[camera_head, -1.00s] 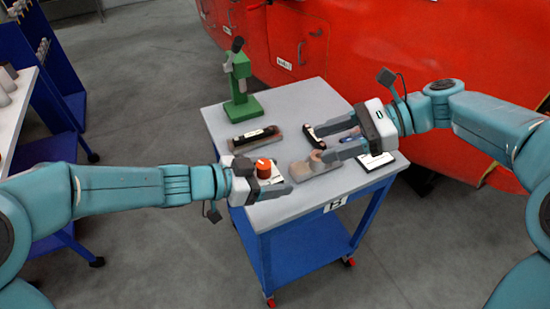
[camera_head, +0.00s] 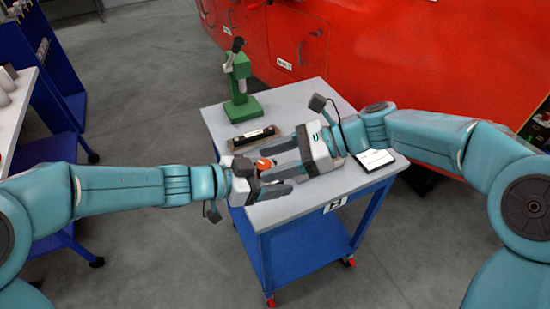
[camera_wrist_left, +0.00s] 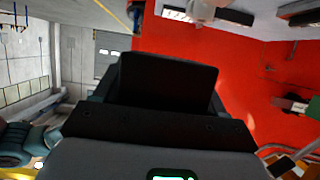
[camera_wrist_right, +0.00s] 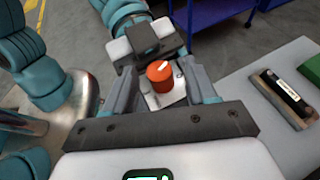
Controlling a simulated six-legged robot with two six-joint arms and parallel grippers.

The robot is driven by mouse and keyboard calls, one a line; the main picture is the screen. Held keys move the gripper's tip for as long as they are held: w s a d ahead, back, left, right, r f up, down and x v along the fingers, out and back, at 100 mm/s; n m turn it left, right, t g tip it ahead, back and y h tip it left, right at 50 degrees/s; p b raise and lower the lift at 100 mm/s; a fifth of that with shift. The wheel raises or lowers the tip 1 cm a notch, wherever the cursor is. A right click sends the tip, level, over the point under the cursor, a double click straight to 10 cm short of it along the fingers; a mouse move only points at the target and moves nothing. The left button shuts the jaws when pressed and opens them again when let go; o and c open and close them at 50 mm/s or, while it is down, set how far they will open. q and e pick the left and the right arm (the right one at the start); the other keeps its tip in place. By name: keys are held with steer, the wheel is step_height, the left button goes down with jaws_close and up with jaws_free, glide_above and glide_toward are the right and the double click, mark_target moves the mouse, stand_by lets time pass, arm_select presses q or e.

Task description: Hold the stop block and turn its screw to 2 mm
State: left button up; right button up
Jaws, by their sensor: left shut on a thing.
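The stop block (camera_wrist_right: 172,97) is a pale piece with an orange screw knob (camera_wrist_right: 160,75) that has a white mark on top. My left gripper (camera_head: 268,180) is shut on the block, over the cart top's front left part. In the head view the knob (camera_head: 264,163) is partly covered by my right gripper. My right gripper (camera_wrist_right: 163,75) is open, with one finger on each side of the knob in the right wrist view; gaps show on both sides. Exact depth along the fingers is hard to tell. A large dark shape fills the middle of the left wrist view and hides the block.
The grey-topped blue cart (camera_head: 300,100) carries a green press (camera_head: 240,85), a tray (camera_head: 236,147) with a black piece, and a white sheet or tablet (camera_head: 375,158) at right. My right arm hides part of the top. A red train body (camera_head: 400,60) stands behind.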

steer(key=c, duration=0.9)
steer(key=shift+c, duration=0.2)
steer(key=shift+w+n+g, duration=0.15)
steer(key=shift+n+g, duration=0.15)
steer(key=shift+g, duration=0.1)
steer(key=n+g, duration=0.3)
steer(key=shift+w+a+g+h, duration=0.15)
steer(key=shift+w+g+h, duration=0.15)
steer(key=shift+w, duration=0.05)
steer(key=shift+w+a+n+g+h, duration=0.15)
steer(key=shift+n+g+h, duration=0.4)
steer(key=shift+n+g, duration=0.5)
steer(key=shift+w+a+n+g+h, duration=0.15)
steer(key=shift+n+g+h, duration=0.4)
steer(key=shift+n+g, duration=0.45)
steer(key=shift+d, duration=0.15)
steer(key=o, duration=1.1)
steer(key=shift+c, duration=0.2)
steer(key=shift+s, duration=0.1)
